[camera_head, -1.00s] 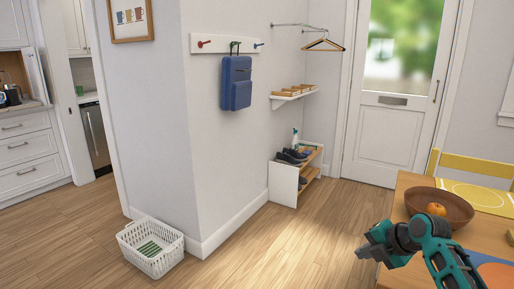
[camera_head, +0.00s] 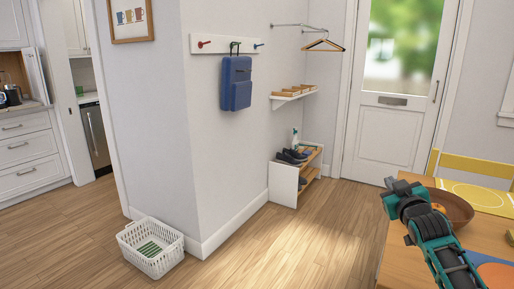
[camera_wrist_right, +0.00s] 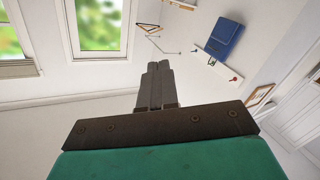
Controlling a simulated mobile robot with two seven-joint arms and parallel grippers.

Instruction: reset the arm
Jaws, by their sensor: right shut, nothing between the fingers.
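My right arm comes in from the lower right in the head view. Its gripper (camera_head: 388,190) points up and away, in the air in front of the wooden table's left edge and the bowl. In the right wrist view the two fingers of the right gripper (camera_wrist_right: 157,68) are together, with nothing between them. That view looks towards the wall and shows the blue bag (camera_wrist_right: 225,38) and the door window. My left gripper is in neither view.
The wooden table (camera_head: 485,240) with a brown bowl (camera_head: 455,206) is at the right, partly behind my arm. A yellow chair (camera_head: 478,166) stands behind it. A white basket (camera_head: 150,265) sits on the floor. A shoe rack (camera_head: 285,186) stands by the wall. The middle floor is clear.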

